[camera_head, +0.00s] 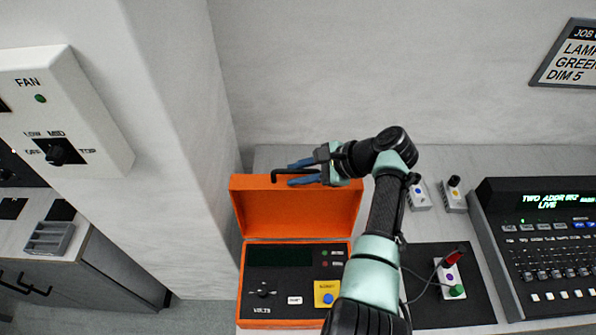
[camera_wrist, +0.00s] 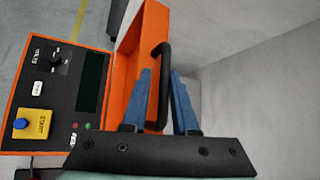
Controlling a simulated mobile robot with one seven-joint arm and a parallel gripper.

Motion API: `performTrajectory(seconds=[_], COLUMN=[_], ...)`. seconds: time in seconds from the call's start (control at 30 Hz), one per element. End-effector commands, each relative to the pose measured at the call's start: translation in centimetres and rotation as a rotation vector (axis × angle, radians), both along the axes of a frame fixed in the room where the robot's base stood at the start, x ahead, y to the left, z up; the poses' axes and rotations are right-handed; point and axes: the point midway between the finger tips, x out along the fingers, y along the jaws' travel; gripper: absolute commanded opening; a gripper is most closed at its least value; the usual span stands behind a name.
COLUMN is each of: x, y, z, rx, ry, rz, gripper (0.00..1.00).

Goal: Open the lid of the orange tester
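The orange tester (camera_head: 241,285) stands on the bench with its lid (camera_head: 297,210) raised, the lid's orange inner face showing. In the wrist view the lid (camera_wrist: 133,45) stands up beside the tester's dark panel (camera_wrist: 88,85). A bent black handle (camera_head: 274,176) is at the lid's top edge; it also shows in the wrist view (camera_wrist: 165,80). My gripper (camera_head: 289,174) is at the lid's top edge, its blue fingers spread on either side of the handle. In the wrist view the fingers (camera_wrist: 160,72) are apart, and whether either touches the handle is unclear.
A white wall column (camera_head: 180,120) with a fan switch box (camera_head: 62,110) rises left of the tester. To the right are a black mat with a small white box (camera_head: 449,275) and a lighting console (camera_head: 545,240). A wall stands behind the bench.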

Motion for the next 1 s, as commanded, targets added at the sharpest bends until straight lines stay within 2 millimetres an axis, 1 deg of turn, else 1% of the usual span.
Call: performTrajectory(seconds=[0.17,0.27,0.37,0.47,0.6,0.8,1.0], x=[0.0,-0.1,-0.5,-1.0,-1.9,-3.1,-3.6], y=[0.0,-0.4,-1.4,-2.8,-5.2,-7.8,-9.0], z=[0.0,0.3,1.1,2.3,4.4,6.9,8.2], rx=[0.0,0.0,0.0,-0.001,-0.002,-0.002,0.0], ry=[0.001,-0.001,-0.003,-0.004,-0.004,-0.003,-0.001], rz=[0.0,-0.001,-0.002,-0.003,-0.004,-0.004,-0.001], gripper=[0.27,0.27,0.27,0.27,0.27,0.27,0.27])
